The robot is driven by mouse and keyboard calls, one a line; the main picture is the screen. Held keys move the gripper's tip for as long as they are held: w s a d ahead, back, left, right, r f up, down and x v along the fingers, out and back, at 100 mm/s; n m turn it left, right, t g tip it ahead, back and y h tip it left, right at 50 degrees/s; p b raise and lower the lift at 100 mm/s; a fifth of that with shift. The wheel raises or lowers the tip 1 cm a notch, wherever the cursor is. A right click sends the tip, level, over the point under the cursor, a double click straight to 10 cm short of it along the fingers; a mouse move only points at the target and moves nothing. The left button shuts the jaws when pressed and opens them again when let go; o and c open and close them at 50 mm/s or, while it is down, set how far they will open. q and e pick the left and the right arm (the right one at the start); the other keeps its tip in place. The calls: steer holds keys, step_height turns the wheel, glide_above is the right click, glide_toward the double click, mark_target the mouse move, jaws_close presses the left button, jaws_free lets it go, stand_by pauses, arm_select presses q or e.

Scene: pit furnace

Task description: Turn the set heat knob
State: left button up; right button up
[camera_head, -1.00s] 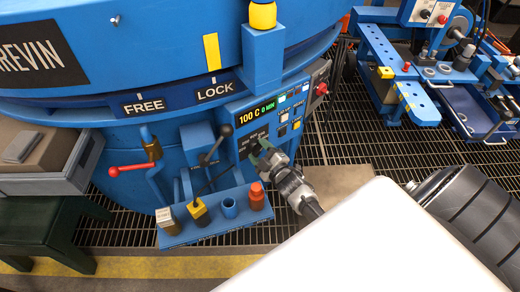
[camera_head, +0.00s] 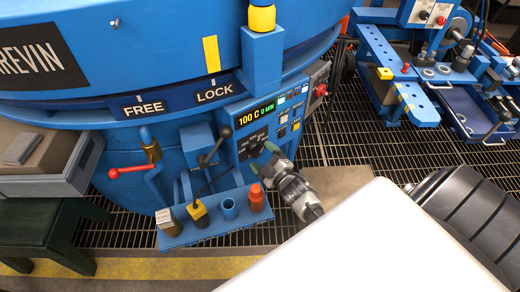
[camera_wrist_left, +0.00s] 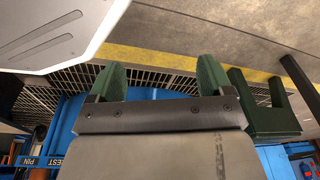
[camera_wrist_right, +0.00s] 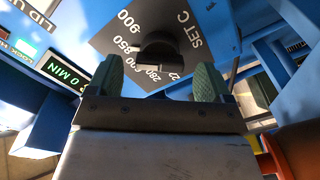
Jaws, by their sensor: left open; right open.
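The set heat knob (camera_wrist_right: 158,47) is a round black knob with a raised bar, on a dark dial plate marked "SET C" and temperature numbers. In the head view the knob (camera_head: 256,147) is small, below the "100 C" display (camera_head: 256,114). My right gripper (camera_head: 263,157) is open at the dial. In the right wrist view its green fingers (camera_wrist_right: 158,72) stand apart, with the knob ahead between them. Contact with the knob cannot be told. My left gripper (camera_wrist_left: 160,74) is open and empty, away from the panel; the head view does not show it.
A ledge (camera_head: 205,236) below the panel holds several small items, including a red bottle (camera_head: 257,199) close to my right gripper. A black-knobbed lever (camera_head: 213,148) and a red-handled lever (camera_head: 130,171) stand left. Grating floor lies right of the furnace.

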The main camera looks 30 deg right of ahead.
arm_select(q)
steer(key=s+f, duration=0.2)
steer(key=shift+s+a+f+p, duration=0.15)
steer(key=shift+s+a+p, duration=0.05)
steer(key=shift+s+p, duration=0.2)
arm_select(e)
steer(key=s, duration=0.8)
steer(key=shift+s, duration=0.35)
steer(key=shift+d, duration=0.1)
